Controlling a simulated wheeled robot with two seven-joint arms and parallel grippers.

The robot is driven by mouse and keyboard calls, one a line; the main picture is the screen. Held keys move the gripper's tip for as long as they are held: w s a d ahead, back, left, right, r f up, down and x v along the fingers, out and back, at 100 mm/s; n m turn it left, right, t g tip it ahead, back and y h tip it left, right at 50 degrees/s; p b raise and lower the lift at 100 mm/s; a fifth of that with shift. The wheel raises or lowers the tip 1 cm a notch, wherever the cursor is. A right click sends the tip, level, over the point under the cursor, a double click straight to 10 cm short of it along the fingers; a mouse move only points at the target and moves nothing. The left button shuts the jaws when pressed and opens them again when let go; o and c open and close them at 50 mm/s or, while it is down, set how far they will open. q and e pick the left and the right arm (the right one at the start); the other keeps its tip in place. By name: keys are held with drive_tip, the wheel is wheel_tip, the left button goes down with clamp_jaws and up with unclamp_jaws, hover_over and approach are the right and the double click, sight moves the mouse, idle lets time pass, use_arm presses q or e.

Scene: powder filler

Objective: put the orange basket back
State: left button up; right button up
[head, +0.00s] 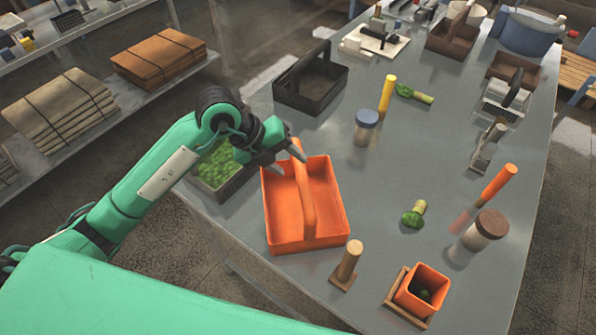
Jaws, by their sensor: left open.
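The orange basket (329,198) stands upright on the grey table, near its left edge. It is empty, with a tall handle arching over its middle. My left gripper (296,157) is open at the far end of the basket's handle, with its fingers close around or beside that end. I cannot tell whether the fingers touch the handle. My left arm reaches in from the left over the table edge. My right gripper is not in view.
A tray of green pieces (222,170) sits left of the basket, partly behind my arm. A black basket (312,84) stands farther back. A wooden post (347,265) and orange cup (421,291) stand in front. A blue-lidded jar (365,128) is right; the table centre is mostly clear.

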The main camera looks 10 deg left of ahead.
use_arm(q)
drive_tip(key=b+v, duration=0.1)
drive_tip(key=v, duration=0.5)
drive_tip(key=shift+r, duration=0.1)
